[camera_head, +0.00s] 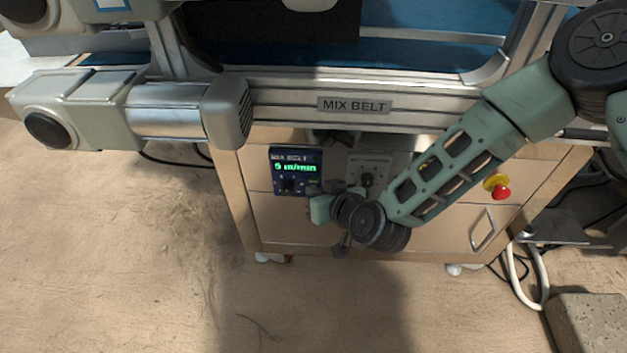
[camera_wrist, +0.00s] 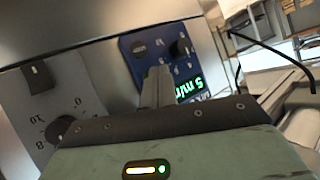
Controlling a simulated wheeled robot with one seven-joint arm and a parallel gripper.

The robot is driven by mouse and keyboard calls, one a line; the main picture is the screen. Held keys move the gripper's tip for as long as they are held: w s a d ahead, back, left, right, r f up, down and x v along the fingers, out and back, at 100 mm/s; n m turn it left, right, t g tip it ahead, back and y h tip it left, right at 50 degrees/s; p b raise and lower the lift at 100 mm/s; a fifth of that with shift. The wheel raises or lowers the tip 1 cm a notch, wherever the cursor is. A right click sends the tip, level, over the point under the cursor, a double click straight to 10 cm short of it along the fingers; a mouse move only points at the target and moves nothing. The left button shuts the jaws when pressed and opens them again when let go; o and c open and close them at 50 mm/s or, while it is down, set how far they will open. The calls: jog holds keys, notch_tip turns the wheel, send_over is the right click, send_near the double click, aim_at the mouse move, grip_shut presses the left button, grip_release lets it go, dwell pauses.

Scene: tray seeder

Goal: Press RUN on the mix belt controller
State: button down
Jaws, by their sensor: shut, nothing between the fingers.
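The mix belt controller (camera_head: 279,170) is a small dark blue box on the wooden cabinet front, below the MIX BELT label. Its green display (camera_head: 297,167) shows a speed in m/min. The controller also shows in the wrist view (camera_wrist: 150,47), turned round, with a black knob (camera_wrist: 180,47) and the display (camera_wrist: 190,90) reading about 5. My gripper (camera_head: 318,189) is at the controller's lower right side in the head view. Its fingers (camera_wrist: 160,74) are shut and empty, in front of the panel. They cover part of it. I cannot make out the RUN button or whether the fingertips touch the panel.
A grey panel with a knob (camera_head: 367,180) sits right of the controller, partly behind my arm; it also shows in the wrist view (camera_wrist: 45,105). A red emergency stop (camera_head: 501,192) is farther right. The conveyor frame (camera_head: 430,113) runs above. The floor at left is clear.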

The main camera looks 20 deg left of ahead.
jog(key=shift+w, duration=0.25)
